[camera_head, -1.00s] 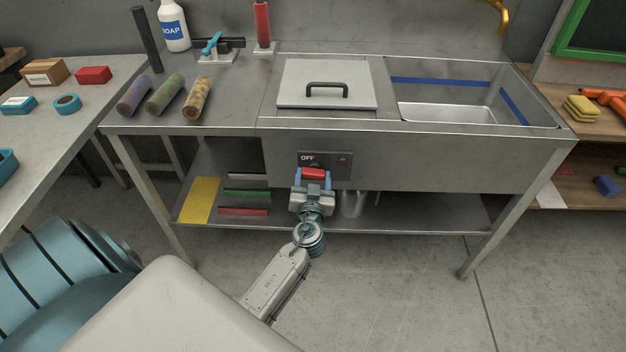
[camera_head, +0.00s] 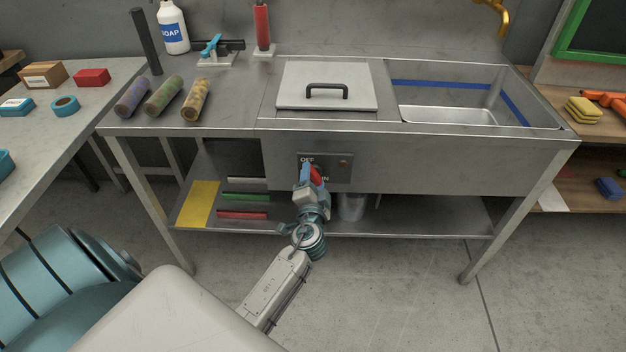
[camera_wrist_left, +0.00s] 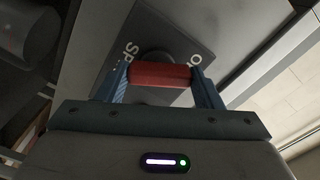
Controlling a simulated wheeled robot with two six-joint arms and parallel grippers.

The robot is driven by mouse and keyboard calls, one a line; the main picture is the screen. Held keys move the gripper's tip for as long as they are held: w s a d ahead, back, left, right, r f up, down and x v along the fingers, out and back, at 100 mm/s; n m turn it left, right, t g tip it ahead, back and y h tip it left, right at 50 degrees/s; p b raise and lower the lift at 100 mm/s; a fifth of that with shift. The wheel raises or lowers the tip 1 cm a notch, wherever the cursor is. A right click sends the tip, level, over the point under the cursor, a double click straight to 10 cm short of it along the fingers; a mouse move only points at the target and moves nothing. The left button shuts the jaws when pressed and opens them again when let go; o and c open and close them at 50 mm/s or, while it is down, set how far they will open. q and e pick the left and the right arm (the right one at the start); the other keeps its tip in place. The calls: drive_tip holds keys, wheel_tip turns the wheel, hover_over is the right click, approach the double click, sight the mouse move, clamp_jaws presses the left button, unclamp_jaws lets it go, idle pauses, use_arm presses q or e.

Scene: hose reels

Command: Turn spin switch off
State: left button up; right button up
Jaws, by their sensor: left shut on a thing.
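The spin switch is a red bar handle (camera_head: 317,176) on a dark panel (camera_head: 340,172) on the front of the steel sink bench. The handle is tilted in the head view, its upper end toward the OFF label. The lower label is mostly covered and ends in "IN". My left gripper (camera_head: 311,178) is shut on the red handle and is rolled over with it. In the left wrist view the red handle (camera_wrist_left: 160,76) lies between both blue fingers, with parts of the labels on either side. My right gripper is not in view.
A small orange lamp (camera_head: 344,162) sits on the panel's right side. The bench's lower shelf (camera_head: 420,216) is below the arm, with a metal container (camera_head: 351,207) to its right. A lid with a black handle (camera_head: 327,90) lies above the panel.

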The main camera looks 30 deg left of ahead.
use_arm(q)
drive_tip(key=shift+m, duration=1)
drive_tip(key=m+p, duration=0.1)
drive_tip(key=m, duration=0.1)
drive_tip(key=shift+m, duration=0.3)
drive_tip(key=shift+d+m, duration=0.1)
drive_tip(key=shift+m, duration=0.5)
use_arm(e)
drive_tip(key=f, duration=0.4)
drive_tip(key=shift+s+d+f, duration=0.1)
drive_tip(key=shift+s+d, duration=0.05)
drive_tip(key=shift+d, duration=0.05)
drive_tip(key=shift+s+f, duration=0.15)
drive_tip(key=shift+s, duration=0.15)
use_arm(q)
drive_tip(key=o, duration=1)
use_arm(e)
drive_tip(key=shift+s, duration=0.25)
